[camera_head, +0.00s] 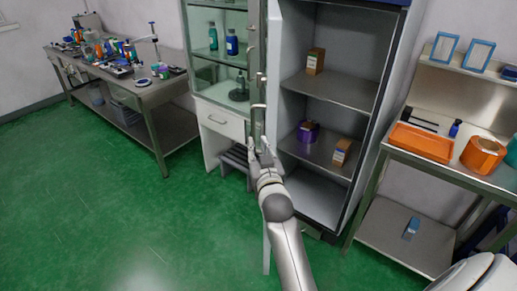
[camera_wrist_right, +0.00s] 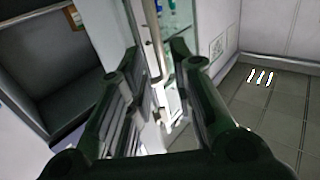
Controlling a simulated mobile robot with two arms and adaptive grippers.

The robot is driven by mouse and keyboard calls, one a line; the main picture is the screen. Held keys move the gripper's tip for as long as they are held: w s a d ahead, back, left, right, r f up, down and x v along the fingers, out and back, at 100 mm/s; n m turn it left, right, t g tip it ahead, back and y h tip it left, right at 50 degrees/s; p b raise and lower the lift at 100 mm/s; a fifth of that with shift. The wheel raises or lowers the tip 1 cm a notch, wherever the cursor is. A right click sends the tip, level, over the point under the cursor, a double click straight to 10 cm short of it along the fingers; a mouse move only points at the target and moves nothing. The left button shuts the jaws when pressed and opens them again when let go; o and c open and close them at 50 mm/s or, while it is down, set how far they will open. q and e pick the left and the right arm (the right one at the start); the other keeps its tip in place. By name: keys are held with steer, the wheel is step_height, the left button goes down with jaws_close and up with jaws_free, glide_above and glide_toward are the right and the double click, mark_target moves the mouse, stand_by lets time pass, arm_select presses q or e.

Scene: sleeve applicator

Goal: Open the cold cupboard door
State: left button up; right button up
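The cold cupboard (camera_head: 375,60) stands upright at the centre right of the head view, with its shelved inside exposed. Its door (camera_head: 273,60) is swung open toward me and shows nearly edge-on at the cupboard's left side. A vertical bar handle (camera_head: 258,122) is on the door's left face. My right gripper (camera_head: 262,152) is at the handle's lower end. In the right wrist view, the right gripper's (camera_wrist_right: 160,75) fingers stand apart on either side of the handle bar (camera_wrist_right: 151,38). Firm contact is not clear. My left gripper is not in view.
Boxes stand on the cupboard shelves (camera_head: 335,88). A glass-front cabinet (camera_head: 215,95) is close on the left. A steel bench (camera_head: 150,90) with bottles is farther left. A steel table (camera_head: 450,178) with an orange tray (camera_head: 420,142) stands right. Green floor (camera_head: 110,220) is clear at front left.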

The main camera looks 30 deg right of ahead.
steer(key=shift+c, duration=0.5)
steer(key=shift+f, duration=0.25)
steer(key=shift+c, duration=1.1)
steer(key=f+b, duration=0.1)
steer(key=f, duration=0.1)
steer(key=s+f+m+y+b, duration=0.1)
steer(key=f, duration=0.1)
steer(key=f+m+b, duration=0.1)
steer(key=f+b, duration=0.1)
steer(key=shift+s+d+f, duration=0.15)
steer(key=shift+d+f, duration=0.1)
jaws_close()
steer(key=s+d+f+m+b, duration=0.55)
steer(key=f+m, duration=0.25)
steer(key=f, duration=0.2)
steer(key=s+d+f+m+b, duration=0.4)
steer(key=d+f+m+b, duration=0.2)
steer(key=f+m, duration=0.3)
steer(key=w+n, duration=0.1)
steer(key=w, duration=1)
steer(key=shift+w+a+f+p, duration=0.25)
steer(key=shift+w+a+p, duration=0.1)
steer(key=shift+a, duration=0.1)
